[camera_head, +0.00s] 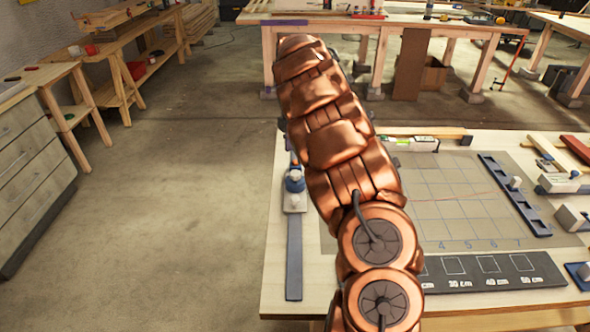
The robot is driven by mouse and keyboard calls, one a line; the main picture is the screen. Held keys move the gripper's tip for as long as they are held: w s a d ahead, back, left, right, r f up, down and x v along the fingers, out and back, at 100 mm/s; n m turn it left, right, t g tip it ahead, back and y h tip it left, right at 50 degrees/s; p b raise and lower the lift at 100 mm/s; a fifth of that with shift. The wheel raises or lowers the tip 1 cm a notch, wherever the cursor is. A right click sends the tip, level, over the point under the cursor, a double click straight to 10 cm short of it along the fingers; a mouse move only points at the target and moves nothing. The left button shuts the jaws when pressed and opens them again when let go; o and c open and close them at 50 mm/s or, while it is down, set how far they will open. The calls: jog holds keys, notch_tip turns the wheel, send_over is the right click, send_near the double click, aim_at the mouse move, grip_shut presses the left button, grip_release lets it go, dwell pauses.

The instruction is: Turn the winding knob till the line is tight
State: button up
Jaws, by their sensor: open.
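A faint red line (462,196) runs across the grey grid board (440,222) on the work table. I cannot tell if it is slack or tight. A fitting with a blue knob-like part (294,182) sits on a light plate at the table's left side. A small white knob-like part (515,183) is at the slotted dark-blue rail right of the grid. I cannot tell which of these is the winding knob. My copper arm crosses in front of the table and hides the board's left part. My gripper does not show; the arm covers that area.
A blue-grey strip (294,258) lies along the table's left edge. A dark panel with marked squares (490,271) lies at the front. A spirit level (411,144) lies at the back; blocks and laths crowd the right. The floor (170,215) to the left is clear.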

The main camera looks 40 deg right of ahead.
aim_at(295, 173)
jog(key=shift+f+p, duration=1.3)
jog(key=shift+f, duration=2.55)
jog(key=shift+c, duration=0.2)
jog(key=c, duration=1.1)
